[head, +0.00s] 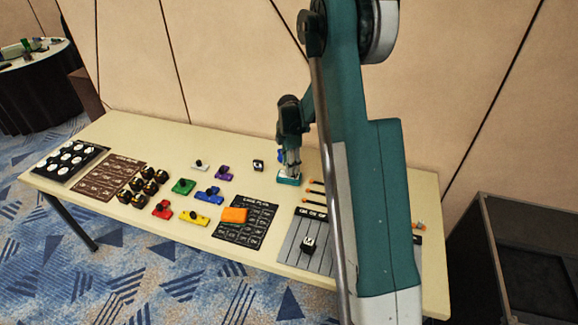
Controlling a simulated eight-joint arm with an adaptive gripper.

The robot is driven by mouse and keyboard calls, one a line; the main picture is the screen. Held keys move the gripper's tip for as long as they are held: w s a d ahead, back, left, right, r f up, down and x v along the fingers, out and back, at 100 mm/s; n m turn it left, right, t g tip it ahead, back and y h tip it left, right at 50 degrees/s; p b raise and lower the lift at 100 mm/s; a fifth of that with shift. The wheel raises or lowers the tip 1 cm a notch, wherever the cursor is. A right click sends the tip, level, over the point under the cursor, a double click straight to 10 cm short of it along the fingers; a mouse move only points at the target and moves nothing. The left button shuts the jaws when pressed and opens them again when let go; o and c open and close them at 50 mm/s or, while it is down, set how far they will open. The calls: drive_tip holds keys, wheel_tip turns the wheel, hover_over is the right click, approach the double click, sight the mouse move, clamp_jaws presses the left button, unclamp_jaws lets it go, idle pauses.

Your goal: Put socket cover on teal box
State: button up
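A small teal box (288,180) with a pale top lies near the back edge of the table, right of the middle. My gripper (291,167) points down directly over it, with its fingertips at or just above its top. A small patch of blue (281,156) shows beside the fingers; I cannot tell what it is. The fingers are too small to tell whether they are open or shut on something. I cannot pick out the socket cover for certain. A small white and black piece (258,165) stands left of the gripper.
My arm hides part of the right end. A dark case (530,250) stands at right.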

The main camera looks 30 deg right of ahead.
drive_tip(key=shift+r, duration=0.15)
wheel_tip(320, 180, up, 12)
drive_tip(key=p, duration=0.1)
drive_tip(key=shift+p, duration=0.3)
idle(0.4)
idle(0.6)
drive_tip(key=s+a+r+m+t, duration=0.2)
drive_tip(key=s+a+r+m, duration=0.2)
drive_tip(key=s+a+r, duration=0.45)
drive_tip(key=s+a+r+m+t, duration=0.1)
drive_tip(key=s+a+r+m, duration=0.4)
drive_tip(key=s+r, duration=0.55)
drive_tip(key=s+a+m+t, duration=0.2)
drive_tip(key=s+a+m, duration=0.2)
drive_tip(key=s, duration=0.7)
drive_tip(key=s+a+m+t, duration=0.2)
drive_tip(key=s+a+m, duration=0.3)
drive_tip(key=s, duration=0.5)
drive_tip(key=shift+s+a, duration=0.2)
drive_tip(key=shift+s, duration=0.15)
